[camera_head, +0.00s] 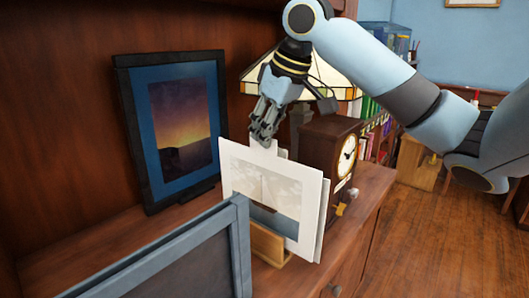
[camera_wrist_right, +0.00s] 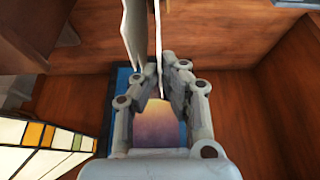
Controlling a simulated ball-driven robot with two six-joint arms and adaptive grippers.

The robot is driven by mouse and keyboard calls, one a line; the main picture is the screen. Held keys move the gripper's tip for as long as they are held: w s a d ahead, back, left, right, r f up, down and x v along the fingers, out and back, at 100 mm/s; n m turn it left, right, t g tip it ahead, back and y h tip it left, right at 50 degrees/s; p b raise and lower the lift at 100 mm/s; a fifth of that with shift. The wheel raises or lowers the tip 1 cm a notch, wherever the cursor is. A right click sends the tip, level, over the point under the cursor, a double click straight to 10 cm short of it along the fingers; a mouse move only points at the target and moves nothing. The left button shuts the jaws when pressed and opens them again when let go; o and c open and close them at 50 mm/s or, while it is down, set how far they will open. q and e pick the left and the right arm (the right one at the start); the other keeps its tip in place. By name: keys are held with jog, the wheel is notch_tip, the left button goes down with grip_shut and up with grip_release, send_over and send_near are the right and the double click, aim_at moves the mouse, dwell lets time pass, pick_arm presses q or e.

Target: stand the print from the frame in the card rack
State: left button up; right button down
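A white-bordered sailboat print (camera_head: 262,195) stands upright at the wooden card rack (camera_head: 267,243), with another pale sheet (camera_head: 319,215) close behind it. My right gripper (camera_head: 264,143) is above, its fingers closed on a narrow white tab at the top of the sheets. In the right wrist view a thin sheet (camera_wrist_right: 158,35) runs edge-on between the fingertips (camera_wrist_right: 160,78), with a second sheet (camera_wrist_right: 131,30) to its left. I cannot tell whether the lower edge is seated in the rack. A blue-grey frame (camera_head: 242,245) with a dark, empty panel is in the foreground. My left gripper is out of view.
A dark frame with a sunset picture (camera_head: 183,120) leans at the back left. A wooden clock (camera_head: 329,150) stands right of the sheets, with a stained-glass lamp (camera_head: 335,80) behind. The shelf's front edge is close on the right.

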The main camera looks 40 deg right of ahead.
aim_at(266, 153)
notch_tip(266, 153, down, 3)
jog(key=shift+r, duration=0.1)
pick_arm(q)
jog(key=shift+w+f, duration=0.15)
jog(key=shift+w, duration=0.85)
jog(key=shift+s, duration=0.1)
pick_arm(e)
jog(key=c, duration=1.5)
grip_release()
jog(key=shift+f, duration=0.2)
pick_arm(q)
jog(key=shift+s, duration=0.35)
pick_arm(e)
jog(key=shift+s+r, duration=0.1)
jog(key=shift+r, duration=0.15)
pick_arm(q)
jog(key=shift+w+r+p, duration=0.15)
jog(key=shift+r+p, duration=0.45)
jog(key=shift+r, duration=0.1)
pick_arm(e)
jog(key=v, duration=1.1)
jog(key=shift+s+r, duration=0.2)
jog(key=shift+r, duration=0.15)
